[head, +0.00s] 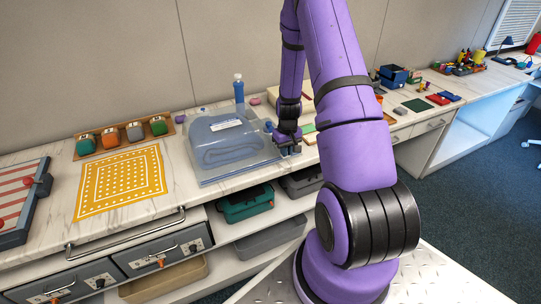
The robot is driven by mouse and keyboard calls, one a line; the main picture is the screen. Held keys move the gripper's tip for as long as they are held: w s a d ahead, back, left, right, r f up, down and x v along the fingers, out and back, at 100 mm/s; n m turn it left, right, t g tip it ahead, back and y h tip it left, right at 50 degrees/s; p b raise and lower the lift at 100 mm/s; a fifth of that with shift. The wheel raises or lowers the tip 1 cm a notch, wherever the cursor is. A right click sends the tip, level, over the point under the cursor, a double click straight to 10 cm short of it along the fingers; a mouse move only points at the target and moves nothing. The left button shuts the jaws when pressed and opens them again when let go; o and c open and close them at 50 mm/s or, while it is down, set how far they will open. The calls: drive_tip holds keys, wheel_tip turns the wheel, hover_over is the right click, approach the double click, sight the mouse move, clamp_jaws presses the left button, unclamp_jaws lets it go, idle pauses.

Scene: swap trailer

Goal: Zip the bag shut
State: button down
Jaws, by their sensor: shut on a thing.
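The bag (207,163) is a translucent blue pouch lying flat on the marble-topped counter, with a folded blue item and a white label showing on it. My gripper (288,149) points down at the bag's right edge, near its front right corner. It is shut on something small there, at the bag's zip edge. The slider itself is hidden by the fingers, and I cannot tell how much of the zip is closed.
A blue bottle (239,91) stands behind the bag. A yellow patterned mat (120,182) and a wooden rack of coloured containers (123,137) are to the left. Open shelves with a green bin (245,204) are below. Boxes and a green card lie right of my arm.

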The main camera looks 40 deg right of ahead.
sight(295, 155)
drive_tip(key=shift+s+d, duration=0.3)
drive_tip(key=shift+d, duration=0.6)
drive_tip(key=shift+s+d, duration=0.25)
drive_tip(key=shift+d, duration=0.65)
drive_tip(key=c, duration=1.2)
unclamp_jaws()
drive_tip(key=shift+o, duration=0.2)
wheel_tip(295, 155, up, 11)
